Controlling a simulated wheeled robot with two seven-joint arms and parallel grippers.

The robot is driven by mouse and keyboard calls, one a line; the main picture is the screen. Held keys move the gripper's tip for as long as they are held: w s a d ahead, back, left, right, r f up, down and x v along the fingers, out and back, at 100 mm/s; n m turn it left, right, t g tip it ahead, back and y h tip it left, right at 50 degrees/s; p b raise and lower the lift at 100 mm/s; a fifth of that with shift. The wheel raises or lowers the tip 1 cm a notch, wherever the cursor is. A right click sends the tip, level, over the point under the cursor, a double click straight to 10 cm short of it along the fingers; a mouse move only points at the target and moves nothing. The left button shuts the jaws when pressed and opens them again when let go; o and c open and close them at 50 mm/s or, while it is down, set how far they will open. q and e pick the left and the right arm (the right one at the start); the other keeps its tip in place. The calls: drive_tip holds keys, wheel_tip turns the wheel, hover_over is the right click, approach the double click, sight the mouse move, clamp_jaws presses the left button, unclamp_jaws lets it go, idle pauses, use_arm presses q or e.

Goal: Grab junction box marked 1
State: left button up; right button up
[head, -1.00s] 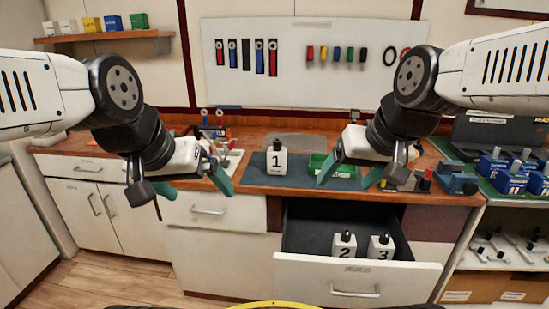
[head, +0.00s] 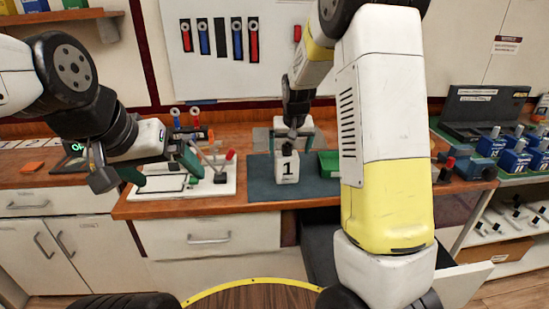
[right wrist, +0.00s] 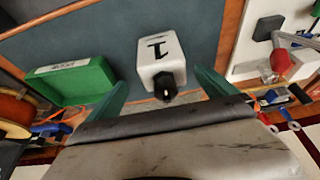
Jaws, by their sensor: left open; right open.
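The junction box marked 1 (head: 287,167) is a white block with a black 1 on its face. It stands upright on the dark mat (head: 255,190) on the counter. My right gripper (head: 290,146) is open, directly above and behind the box, and partly hides its top. In the right wrist view the box (right wrist: 161,55) lies ahead, its black top knob between the two green fingers of my right gripper (right wrist: 163,82). Visible gaps show beside the knob; I cannot tell the exact depth.
A green tray (right wrist: 75,82) sits beside the box, partly behind my right arm. A white board with tools (head: 215,183) lies left of the mat. An open drawer (head: 465,279) below is mostly hidden by my right arm. Blue boxes (head: 514,160) stand at right.

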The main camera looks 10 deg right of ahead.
sight(287, 161)
drive_tip(key=x, duration=0.7)
drive_tip(key=shift+a+f, duration=0.15)
drive_tip(key=shift+a, duration=0.1)
drive_tip(key=c, duration=2.1)
